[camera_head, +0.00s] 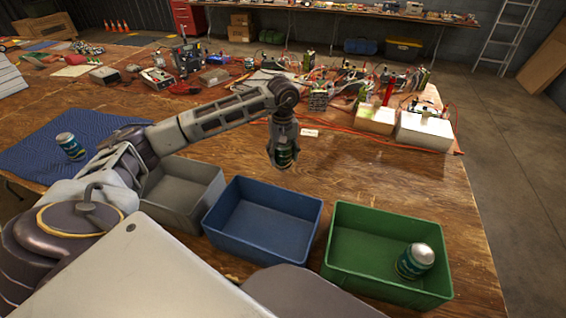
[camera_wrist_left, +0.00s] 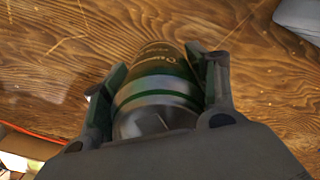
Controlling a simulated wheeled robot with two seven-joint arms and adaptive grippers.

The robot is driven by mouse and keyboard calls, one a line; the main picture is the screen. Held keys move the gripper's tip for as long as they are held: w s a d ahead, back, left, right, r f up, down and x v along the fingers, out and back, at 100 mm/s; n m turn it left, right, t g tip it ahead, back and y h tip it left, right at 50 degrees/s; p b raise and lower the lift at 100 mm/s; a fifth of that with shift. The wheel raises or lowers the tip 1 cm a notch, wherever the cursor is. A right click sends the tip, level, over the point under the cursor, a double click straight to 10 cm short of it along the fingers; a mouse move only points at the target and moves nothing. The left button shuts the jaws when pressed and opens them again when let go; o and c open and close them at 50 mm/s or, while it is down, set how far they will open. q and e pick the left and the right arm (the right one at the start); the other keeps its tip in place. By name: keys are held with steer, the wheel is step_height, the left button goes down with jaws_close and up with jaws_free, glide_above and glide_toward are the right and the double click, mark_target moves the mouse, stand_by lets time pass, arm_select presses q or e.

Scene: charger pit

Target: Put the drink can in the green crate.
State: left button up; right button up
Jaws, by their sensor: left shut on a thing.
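My left gripper (camera_head: 284,158) is shut on a dark green drink can (camera_wrist_left: 155,85) and holds it over the wooden table, behind the blue crate. In the left wrist view the can lies between both fingers, its silvery end toward the camera. The green crate (camera_head: 345,282) stands at the front right of the table, to the right of the held can. A second green can (camera_head: 415,262) with a pale top is inside the green crate, tilted, at its right side. A third green can (camera_head: 70,147) stands on the blue mat at the left. My right gripper is not in view.
A blue crate (camera_head: 213,223) and a grey crate (camera_head: 214,176) stand left of the green crate, both empty where visible. The blue mat (camera_head: 30,150) lies at the left. Electronics and red cables fill the table's back, with a white box (camera_head: 425,131) at right.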

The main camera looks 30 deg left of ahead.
arm_select(q)
steer(key=shift+r, duration=1.3)
